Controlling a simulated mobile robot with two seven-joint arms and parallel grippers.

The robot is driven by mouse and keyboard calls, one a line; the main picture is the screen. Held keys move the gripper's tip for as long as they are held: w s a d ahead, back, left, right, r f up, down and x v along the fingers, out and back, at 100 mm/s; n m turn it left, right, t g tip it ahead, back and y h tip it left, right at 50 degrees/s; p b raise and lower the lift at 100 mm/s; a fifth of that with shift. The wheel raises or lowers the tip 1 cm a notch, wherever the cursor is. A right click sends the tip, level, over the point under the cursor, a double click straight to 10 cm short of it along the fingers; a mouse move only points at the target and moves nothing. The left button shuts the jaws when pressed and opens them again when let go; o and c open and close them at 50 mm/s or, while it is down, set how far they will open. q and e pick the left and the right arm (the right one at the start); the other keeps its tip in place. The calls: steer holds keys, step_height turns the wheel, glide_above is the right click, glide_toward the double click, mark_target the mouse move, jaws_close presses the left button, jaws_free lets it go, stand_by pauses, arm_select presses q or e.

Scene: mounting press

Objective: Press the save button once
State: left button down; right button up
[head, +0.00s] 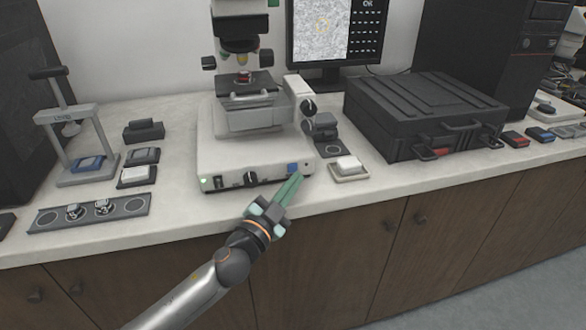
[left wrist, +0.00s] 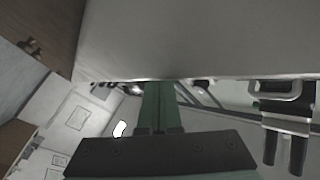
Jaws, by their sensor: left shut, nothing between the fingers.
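The microscope (head: 225,150) stands on the bench with its white base facing me. A small blue button (head: 293,168) sits at the right of the base's front face; I take it for the save button, though no label is legible. My left gripper (head: 295,178) is shut and empty. Its green fingertips are right at the front face, just below and beside the blue button; I cannot tell whether they touch it. In the left wrist view the shut fingers (left wrist: 158,100) reach up to a pale surface that hides their tips. My right gripper is not in view.
A black knob (head: 250,178) and a green-lit switch (head: 205,183) are on the same front face. A small white dish (head: 348,168) stands close to the right. A black case (head: 425,115) lies farther right. A hand press (head: 75,130) and a grey strip (head: 90,213) are at left.

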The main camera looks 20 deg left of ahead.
arm_select(q)
steer(key=shift+w, duration=0.1)
steer(key=shift+w+a, duration=0.2)
steer(key=shift+r, duration=0.1)
steer(key=shift+w+a+r, duration=0.3)
steer(key=shift+a+r, duration=0.05)
steer(key=shift+a, duration=0.15)
stand_by(1.4)
steer(key=shift+s+d, duration=0.1)
stand_by(0.4)
steer(key=shift+s+d+f, duration=0.4)
steer(key=shift+s+d, duration=0.1)
steer(key=shift+d, duration=0.05)
steer(key=shift+s+d, duration=0.45)
steer(key=shift+s, duration=0.25)
steer(key=shift+s+d, duration=0.45)
steer(key=shift+s, duration=0.25)
